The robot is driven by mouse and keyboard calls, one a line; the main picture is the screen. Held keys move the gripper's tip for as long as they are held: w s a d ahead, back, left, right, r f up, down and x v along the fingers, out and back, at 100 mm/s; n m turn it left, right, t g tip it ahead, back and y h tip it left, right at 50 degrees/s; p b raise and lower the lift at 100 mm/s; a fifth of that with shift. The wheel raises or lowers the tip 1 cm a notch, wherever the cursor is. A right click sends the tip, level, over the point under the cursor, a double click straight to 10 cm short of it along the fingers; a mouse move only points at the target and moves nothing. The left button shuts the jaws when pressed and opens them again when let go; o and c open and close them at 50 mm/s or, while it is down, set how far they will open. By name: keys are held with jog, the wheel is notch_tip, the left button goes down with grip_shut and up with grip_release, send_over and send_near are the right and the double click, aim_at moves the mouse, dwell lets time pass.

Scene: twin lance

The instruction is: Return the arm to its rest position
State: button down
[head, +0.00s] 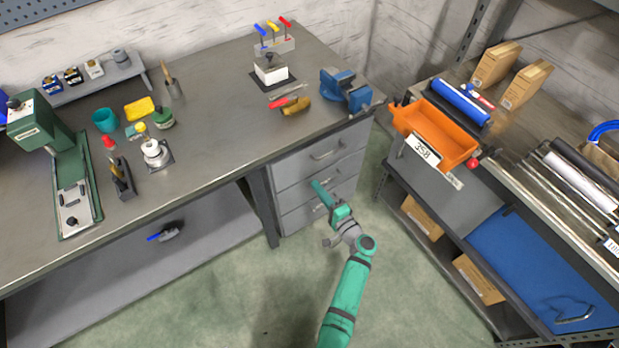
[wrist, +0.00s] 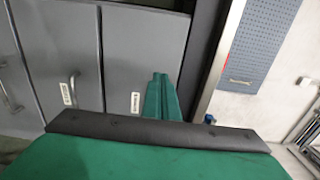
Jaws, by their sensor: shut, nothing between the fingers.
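My green arm (head: 346,300) reaches up from the bottom of the head view, over the open floor. My gripper (head: 319,188) is at its far end, in front of the grey drawer unit beneath the workbench. In the wrist view my gripper's fingers (wrist: 160,92) stand together, shut and empty. Behind them are the grey drawer fronts (wrist: 60,50) with handles and small white labels. I cannot tell whether the fingertips touch the drawers; no contact is visible.
The workbench (head: 215,120) spans the left and back, with a green press (head: 65,170) and a blue vise (head: 345,90). At right, a shelf unit holds an orange bin (head: 435,130) and a blue panel (head: 540,265). Floor (head: 240,310) around my arm looks clear.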

jog(key=shift+v, duration=1.75)
